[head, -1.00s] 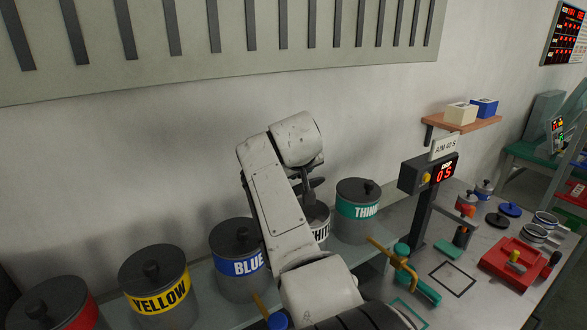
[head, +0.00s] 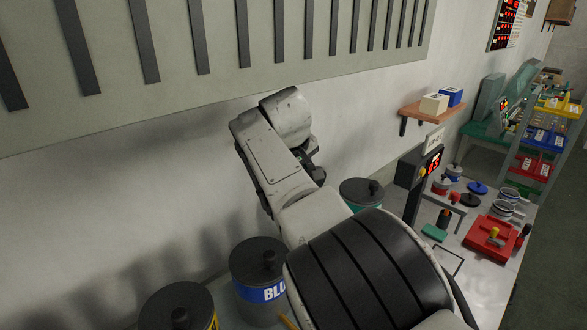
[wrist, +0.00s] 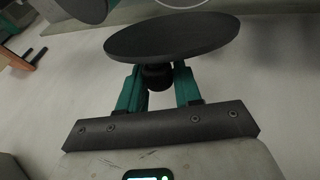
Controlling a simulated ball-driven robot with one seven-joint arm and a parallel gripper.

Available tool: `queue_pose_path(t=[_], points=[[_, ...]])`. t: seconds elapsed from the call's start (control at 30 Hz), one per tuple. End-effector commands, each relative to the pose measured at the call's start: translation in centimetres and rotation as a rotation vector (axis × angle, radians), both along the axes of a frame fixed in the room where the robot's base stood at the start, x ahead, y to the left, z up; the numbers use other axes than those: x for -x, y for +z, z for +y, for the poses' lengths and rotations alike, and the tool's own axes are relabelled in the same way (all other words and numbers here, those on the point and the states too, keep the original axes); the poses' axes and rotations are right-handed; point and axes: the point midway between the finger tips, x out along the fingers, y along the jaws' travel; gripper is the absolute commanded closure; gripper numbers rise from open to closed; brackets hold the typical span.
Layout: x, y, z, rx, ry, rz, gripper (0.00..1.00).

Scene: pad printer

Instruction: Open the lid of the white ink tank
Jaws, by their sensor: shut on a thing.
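In the wrist view a dark round lid (wrist: 172,38) is at the fingertips of my gripper (wrist: 158,76). The teal fingers are shut on the lid's black knob (wrist: 157,79). The lid's disc is clear of any tank rim in that view. In the head view my arm covers the white ink tank, so its opening is hidden. The gripper end is mostly hidden behind my wrist there, with only dark parts showing.
The blue tank (head: 262,292) and yellow tank (head: 178,305) stand at the lower left, lidded. The lidded thinner tank (head: 362,190) is right of my arm. The display post (head: 415,195) and red tray (head: 492,238) are further right. A wall shelf (head: 425,110) holds two boxes.

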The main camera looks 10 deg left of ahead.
Motion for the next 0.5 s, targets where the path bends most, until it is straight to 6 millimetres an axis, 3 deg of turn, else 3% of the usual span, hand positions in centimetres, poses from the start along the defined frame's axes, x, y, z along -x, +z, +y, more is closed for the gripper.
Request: queue_pose_path(t=[0.27,0.3,0.5], points=[[-0.1,0.01,0.01,-0.004,0.0,-0.004,1.0],[-0.09,0.01,0.02,-0.004,0.0,-0.004,0.63],[-0.06,-0.02,0.04,-0.003,0.001,-0.003,0.48]])
